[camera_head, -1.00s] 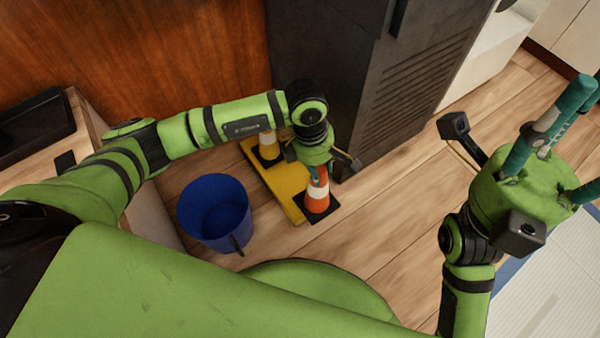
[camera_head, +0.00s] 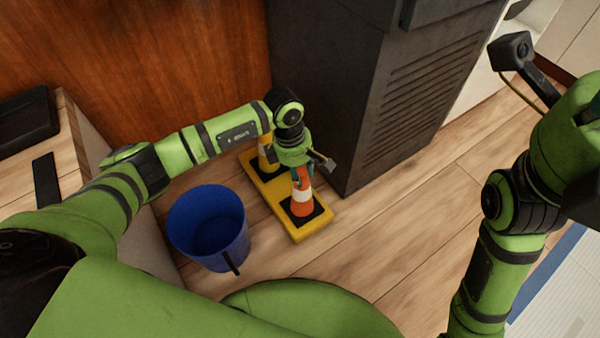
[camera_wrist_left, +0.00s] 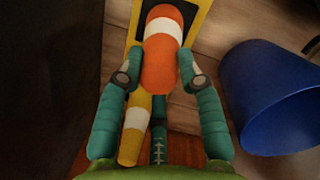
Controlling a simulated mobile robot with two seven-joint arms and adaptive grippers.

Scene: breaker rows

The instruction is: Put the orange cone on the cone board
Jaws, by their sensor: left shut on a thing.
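The orange cone (camera_head: 302,205) has a white band and a square black base. It stands upright over the front end of the yellow cone board (camera_head: 270,188); I cannot tell for sure if its base touches the board. My left gripper (camera_head: 301,178) is shut on the orange cone from above. In the left wrist view the orange cone (camera_wrist_left: 161,62) sits between the two teal fingers. A yellow cone (camera_head: 266,158) with a white band stands at the board's back end, partly hidden by my arm.
A blue bin (camera_head: 208,228) stands left of the board. A dark cabinet (camera_head: 370,110) with vents rises behind it to the right. A wooden surface (camera_head: 85,150) is at the left. Wood floor (camera_head: 390,235) is clear to the right of the board.

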